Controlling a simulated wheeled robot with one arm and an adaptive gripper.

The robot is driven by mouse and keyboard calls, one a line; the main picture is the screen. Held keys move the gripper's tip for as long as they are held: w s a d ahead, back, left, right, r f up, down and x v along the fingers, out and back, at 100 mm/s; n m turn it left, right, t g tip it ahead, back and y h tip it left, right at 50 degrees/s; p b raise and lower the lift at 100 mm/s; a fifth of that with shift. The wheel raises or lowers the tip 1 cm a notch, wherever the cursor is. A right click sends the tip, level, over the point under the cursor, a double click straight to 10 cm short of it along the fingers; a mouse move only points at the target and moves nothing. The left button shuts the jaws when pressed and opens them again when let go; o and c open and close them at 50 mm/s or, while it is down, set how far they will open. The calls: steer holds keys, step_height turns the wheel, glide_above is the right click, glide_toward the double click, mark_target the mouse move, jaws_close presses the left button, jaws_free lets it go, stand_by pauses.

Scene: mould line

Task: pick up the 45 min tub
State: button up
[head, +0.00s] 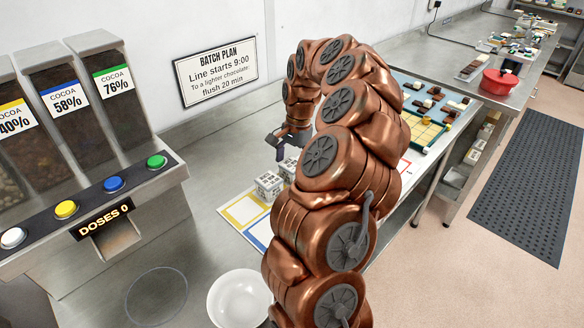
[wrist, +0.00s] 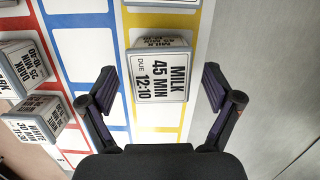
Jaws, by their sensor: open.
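The 45 min tub (wrist: 157,76) shows in the wrist view, its lid label reading MILK 45 MIN, DUE 12:10. It sits in a yellow-framed area of the mat. My gripper (wrist: 157,88) is open, with one finger to the left and one to the right of this tub, and gaps on both sides. I cannot tell how high the fingers are above it. In the head view my gripper (head: 283,143) is over the counter, above and near white tubs (head: 269,185); which of those is the 45 min one is too small to read.
Other tubs stand to the left in the wrist view, one labelled DARK 25 MIN (wrist: 22,68) and another (wrist: 35,118) below it. Bare steel counter (wrist: 255,50) lies to the right. The cocoa dispenser (head: 95,205) and a white bowl (head: 238,298) stand in the head view.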

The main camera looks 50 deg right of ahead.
mark_target(292, 164)
steer(key=shift+a+f, duration=0.2)
steer(key=shift+f, duration=0.9)
steer(key=c, duration=1.3)
steer(key=shift+r, duration=0.15)
step_height(292, 164, up, 9)
steer(key=b, duration=0.2)
steer(key=shift+d+b, duration=0.1)
steer(key=shift+b, duration=0.2)
steer(key=shift+r+p, duration=0.65)
steer(key=shift+r, duration=3.3)
